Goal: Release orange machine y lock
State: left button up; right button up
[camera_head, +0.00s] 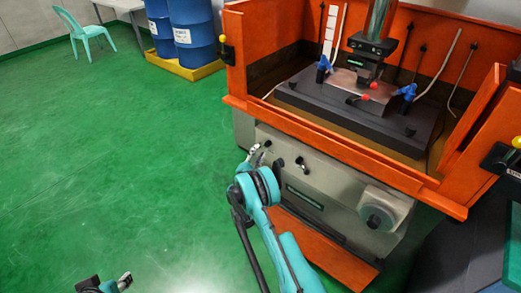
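The orange machine (285,122) stands at centre right, with an orange tray around its work tank and a grey front below. Small dark levers sit on the grey front; one (302,164) is to the right of my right gripper, and I cannot tell which one is the y lock. My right gripper (257,154) is at the grey front's left part, close to the leftmost dark knob (267,145). Its fingers are small and partly hidden by its own wrist, so contact and opening are unclear. My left gripper (124,281) is at the bottom left edge, low over the floor, away from the machine.
A large handwheel (376,217) juts from the machine's front at right. The orange tray rim (330,148) overhangs the front. Blue barrels (193,32) stand on a yellow pallet (190,68) behind. A teal chair (80,32) is far left. The green floor at left is clear.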

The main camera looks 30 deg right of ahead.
jog(key=v, duration=0.8)
jog(key=shift+a, duration=0.2)
notch_tip(320, 180, up, 11)
jog(key=s+m+g+y, duration=0.2)
jog(key=m+y, duration=0.1)
jog(key=m, duration=0.2)
jog(key=s+a+r+m+g+y, duration=0.1)
jog(key=s+a+r+m+y, duration=0.25)
jog(key=s+r, duration=0.45)
jog(key=s+a+m+y, duration=0.3)
jog(key=s+a, duration=0.3)
jog(key=s, duration=0.6)
jog(key=s+a+m+g+y, duration=0.1)
jog(key=s+a+m+y, duration=0.3)
jog(key=s, duration=0.9)
jog(key=a, duration=0.3)
jog(key=shift+r+g, duration=0.2)
jog(key=shift+g, duration=0.1)
